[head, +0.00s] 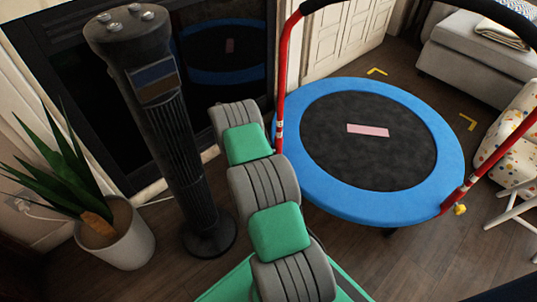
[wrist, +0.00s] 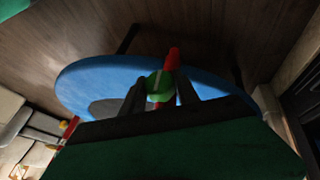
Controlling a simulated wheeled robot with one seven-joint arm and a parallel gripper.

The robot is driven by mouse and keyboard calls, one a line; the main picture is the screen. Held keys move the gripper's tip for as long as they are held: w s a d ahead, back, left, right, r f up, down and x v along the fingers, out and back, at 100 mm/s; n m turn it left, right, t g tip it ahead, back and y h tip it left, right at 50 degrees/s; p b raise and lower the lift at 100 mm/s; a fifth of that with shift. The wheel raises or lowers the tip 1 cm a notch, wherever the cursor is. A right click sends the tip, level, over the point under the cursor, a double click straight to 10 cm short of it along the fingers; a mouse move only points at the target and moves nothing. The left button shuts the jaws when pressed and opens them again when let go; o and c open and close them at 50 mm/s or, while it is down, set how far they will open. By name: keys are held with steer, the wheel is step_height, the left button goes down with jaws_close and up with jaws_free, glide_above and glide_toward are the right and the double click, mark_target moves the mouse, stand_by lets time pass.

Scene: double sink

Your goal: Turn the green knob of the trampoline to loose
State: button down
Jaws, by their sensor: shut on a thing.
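The trampoline (head: 435,165) has a blue padded ring, a black mat with a pink label, and a red handle frame. Its green knob (wrist: 157,92) shows in the wrist view, at the foot of a red post, with a pale line across its face. My gripper (wrist: 161,83) has its two dark fingers on either side of the knob and is shut on it. In the head view my arm reaches toward the near left post (head: 279,120); the gripper and green knob are hidden behind it. No loose or tight marking is readable.
A black tower fan (head: 180,150) stands close left of my arm. A potted plant (head: 115,240) is at far left. A yellow knob (head: 460,209) is on the right post. A grey sofa (head: 465,60) and a dotted chair (head: 510,125) stand at right.

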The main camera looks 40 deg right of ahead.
steer(key=shift+w+r, duration=0.15)
steer(key=shift+w, duration=0.1)
steer(key=c, duration=1.3)
jaws_free()
steer(key=o, duration=0.4)
steer(key=shift+s, duration=0.1)
steer(key=p+v, duration=0.2)
steer(key=v, duration=0.5)
steer(key=shift+a+r+p, duration=0.2)
steer(key=shift+r+p, duration=0.1)
steer(key=shift+p, duration=0.05)
